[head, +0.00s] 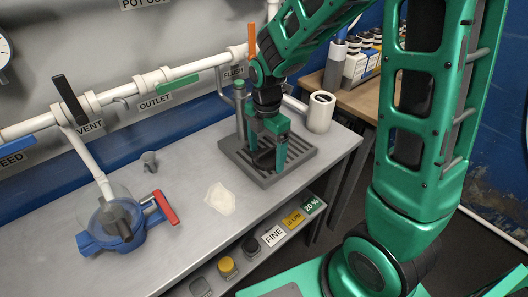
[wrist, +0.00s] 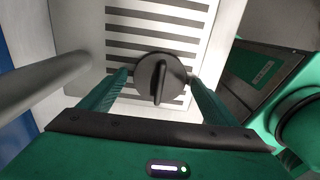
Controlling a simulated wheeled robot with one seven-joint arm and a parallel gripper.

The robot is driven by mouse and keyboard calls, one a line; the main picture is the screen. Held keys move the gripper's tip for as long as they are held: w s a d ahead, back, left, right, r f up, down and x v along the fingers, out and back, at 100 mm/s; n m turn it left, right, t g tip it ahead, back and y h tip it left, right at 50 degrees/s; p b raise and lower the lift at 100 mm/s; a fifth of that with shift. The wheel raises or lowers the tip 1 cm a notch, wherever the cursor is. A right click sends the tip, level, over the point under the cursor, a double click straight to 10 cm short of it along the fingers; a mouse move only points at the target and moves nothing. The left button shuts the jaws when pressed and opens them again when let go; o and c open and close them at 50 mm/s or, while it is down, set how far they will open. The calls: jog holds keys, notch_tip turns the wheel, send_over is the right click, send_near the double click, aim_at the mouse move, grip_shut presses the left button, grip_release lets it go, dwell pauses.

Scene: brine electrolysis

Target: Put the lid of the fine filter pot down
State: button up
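The lid is a round black disc with a raised grip bar (wrist: 160,80). In the head view the dark lid (head: 264,159) is low over the slatted grey tray (head: 238,150), partly hidden by my fingers. It appears to rest flat there, though its underside is hidden. My gripper (head: 267,152) points down at it. In the wrist view my gripper (wrist: 160,84) has its green fingers spread on both sides of the lid, apart from the grip bar. A blue pot-like housing (head: 95,243) with a red handle stands at the left of the bench.
A white cylinder (head: 320,112) stands behind the tray. White piping (head: 125,91) with valves runs along the back wall. Bottles (head: 355,65) stand on a wooden table at the back right.

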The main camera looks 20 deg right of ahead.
aim_at(267, 151)
notch_tip(267, 151, up, 12)
dwell(0.6)
jog(key=shift+d+r, duration=0.1)
jog(key=s+d+m, duration=0.8)
jog(key=s+m, duration=0.3)
jog(key=m, duration=0.3)
jog(key=s+d+f+m, duration=0.1)
jog(key=s+d+m, duration=0.8)
jog(key=s+m, duration=0.3)
jog(key=shift+s+f+m, duration=0.15)
jog(key=shift+f+m, duration=0.05)
jog(key=shift+m, duration=0.8)
